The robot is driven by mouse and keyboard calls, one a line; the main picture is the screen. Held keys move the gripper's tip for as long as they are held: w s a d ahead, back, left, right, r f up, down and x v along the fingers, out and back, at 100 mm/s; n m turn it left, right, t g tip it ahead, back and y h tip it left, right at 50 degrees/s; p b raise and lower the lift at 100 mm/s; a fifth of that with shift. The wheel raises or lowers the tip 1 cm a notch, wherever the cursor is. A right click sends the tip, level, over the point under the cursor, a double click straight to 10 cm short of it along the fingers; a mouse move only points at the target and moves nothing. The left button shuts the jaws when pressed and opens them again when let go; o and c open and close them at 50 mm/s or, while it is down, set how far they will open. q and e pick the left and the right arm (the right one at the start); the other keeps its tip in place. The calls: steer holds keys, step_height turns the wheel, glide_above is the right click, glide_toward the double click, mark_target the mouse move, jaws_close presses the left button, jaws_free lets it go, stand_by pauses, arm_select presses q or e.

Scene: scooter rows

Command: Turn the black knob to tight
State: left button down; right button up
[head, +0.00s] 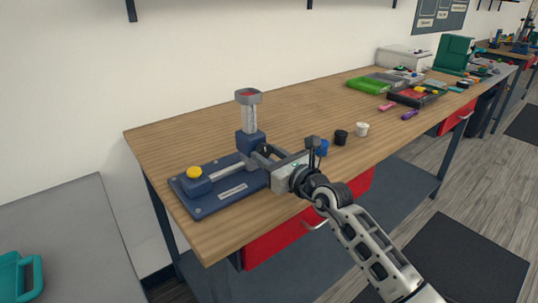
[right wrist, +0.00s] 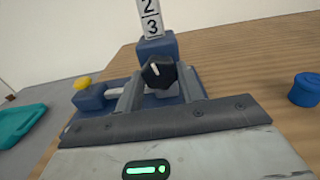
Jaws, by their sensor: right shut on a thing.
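The black knob (right wrist: 157,73) is on the front of a blue block at the foot of a clear column with a red-topped cup. The knob has a white pointer mark that points roughly upward in the right wrist view. My right gripper (head: 264,153) reaches the block from the front right. In the right wrist view its two fingers (right wrist: 161,80) stand on either side of the knob and are shut on it. In the head view the knob is mostly hidden by the gripper. My left gripper is not in view.
The fixture's blue base (head: 234,188) carries a yellow button (head: 194,173) at its left. A blue cup (head: 321,148), a black cup (head: 341,137) and a white cup (head: 362,129) stand right of the gripper. Trays and small parts lie farther along the bench.

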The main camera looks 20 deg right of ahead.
steer(key=shift+r+m+p, duration=0.2)
steer(key=shift+m+p, duration=0.65)
steer(key=shift+m, duration=0.25)
steer(key=shift+f+m, duration=0.2)
steer(key=shift+m, duration=0.1)
steer(key=o, duration=1)
steer(key=v, duration=1.6)
steer(key=shift+a, duration=0.1)
